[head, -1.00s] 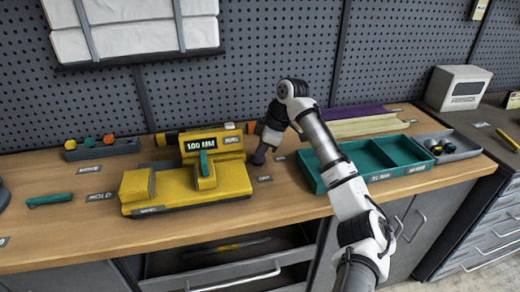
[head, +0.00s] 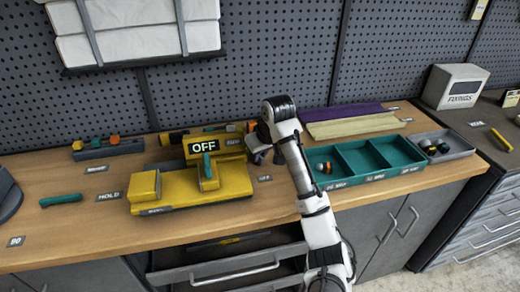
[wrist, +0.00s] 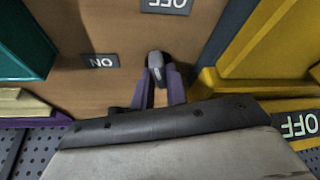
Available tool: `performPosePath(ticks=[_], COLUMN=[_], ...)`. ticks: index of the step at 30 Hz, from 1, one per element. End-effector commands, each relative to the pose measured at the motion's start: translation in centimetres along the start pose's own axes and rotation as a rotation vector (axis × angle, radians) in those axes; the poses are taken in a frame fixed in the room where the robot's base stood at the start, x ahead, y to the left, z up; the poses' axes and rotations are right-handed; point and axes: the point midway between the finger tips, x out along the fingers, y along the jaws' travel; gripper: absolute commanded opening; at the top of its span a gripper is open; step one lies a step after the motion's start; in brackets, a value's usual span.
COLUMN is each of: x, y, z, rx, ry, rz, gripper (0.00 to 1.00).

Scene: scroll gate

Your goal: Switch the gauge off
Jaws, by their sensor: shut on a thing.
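The yellow gauge (head: 185,190) stands on the bench left of my arm. Its display (head: 204,145) reads OFF, and that display also shows upside down in the wrist view (wrist: 298,125). My gripper (wrist: 158,88) is beside the gauge, with its purple fingers shut on a small grey switch lever (wrist: 155,64). The lever stands between an ON label (wrist: 91,61) and an OFF label (wrist: 168,5) on the wooden top. In the head view my gripper (head: 260,156) is small and partly hidden by my arm, and the lever cannot be made out.
A teal divided tray (head: 340,150) is right of my arm, with a grey tray (head: 440,147) of dark round things beyond. A HOLD label (head: 103,197) and a green bar (head: 61,200) lie left of the gauge. A drawer (head: 225,268) below is partly open.

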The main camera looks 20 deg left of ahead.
Motion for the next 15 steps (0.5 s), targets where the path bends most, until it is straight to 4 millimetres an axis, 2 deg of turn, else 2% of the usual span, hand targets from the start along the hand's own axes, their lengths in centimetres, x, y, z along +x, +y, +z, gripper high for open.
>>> performPosePath(ticks=[6,15], x=[-0.15,-0.02], y=[-0.11,-0.1], z=[-0.01,0.04], rx=[0.114,0.188], ry=[-0.003,-0.003], rz=[0.047,0.077], gripper=[0.0,0.0])
